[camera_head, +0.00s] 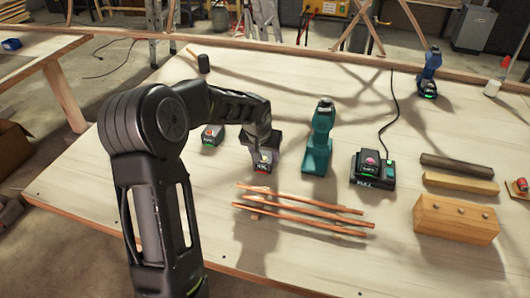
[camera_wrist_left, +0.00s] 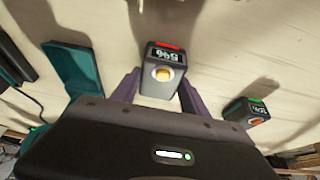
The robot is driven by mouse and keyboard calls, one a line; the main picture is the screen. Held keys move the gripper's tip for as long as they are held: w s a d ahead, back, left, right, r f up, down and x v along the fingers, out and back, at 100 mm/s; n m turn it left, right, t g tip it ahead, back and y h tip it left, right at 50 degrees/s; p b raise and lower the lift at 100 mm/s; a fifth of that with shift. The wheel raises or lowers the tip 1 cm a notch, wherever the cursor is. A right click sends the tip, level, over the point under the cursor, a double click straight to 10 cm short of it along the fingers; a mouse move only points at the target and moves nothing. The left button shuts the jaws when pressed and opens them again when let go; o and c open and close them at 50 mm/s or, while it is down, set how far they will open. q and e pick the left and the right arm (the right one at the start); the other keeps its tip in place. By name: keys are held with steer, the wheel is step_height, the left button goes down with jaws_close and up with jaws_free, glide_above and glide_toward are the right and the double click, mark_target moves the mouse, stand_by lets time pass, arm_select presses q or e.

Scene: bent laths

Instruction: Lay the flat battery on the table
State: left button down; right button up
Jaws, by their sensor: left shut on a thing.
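The flat battery (camera_head: 262,167) is a dark block with a red strip. In the left wrist view the battery (camera_wrist_left: 161,83) shows a low percentage on its display and a round orange button. My left gripper (camera_head: 262,154) is shut on it, with purple-grey fingers on both sides in the left wrist view. The battery is low over the pale table (camera_head: 290,265), left of the teal drill; I cannot tell whether it touches the table. My right gripper is not in view.
Another battery (camera_head: 212,136) with a green strip stands to the left. The teal drill (camera_head: 318,140) is close on the right, then a charger (camera_head: 373,172) reading FULL. Bent laths (camera_head: 305,210) lie in front. Wooden blocks (camera_head: 455,218) are at right; the front left tabletop is clear.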

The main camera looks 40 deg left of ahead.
arm_select(q)
steer(key=shift+f+b, duration=0.15)
steer(key=shift+b, duration=0.15)
steer(key=c, duration=0.6)
jaws_free()
steer(key=shift+r, duration=0.2)
steer(key=shift+r, duration=0.15)
steer(key=b+v, duration=0.1)
steer(key=v, duration=1)
steer(key=shift+s+d+r, duration=0.15)
steer(key=shift+s+r, duration=0.1)
steer(key=shift+r, duration=0.05)
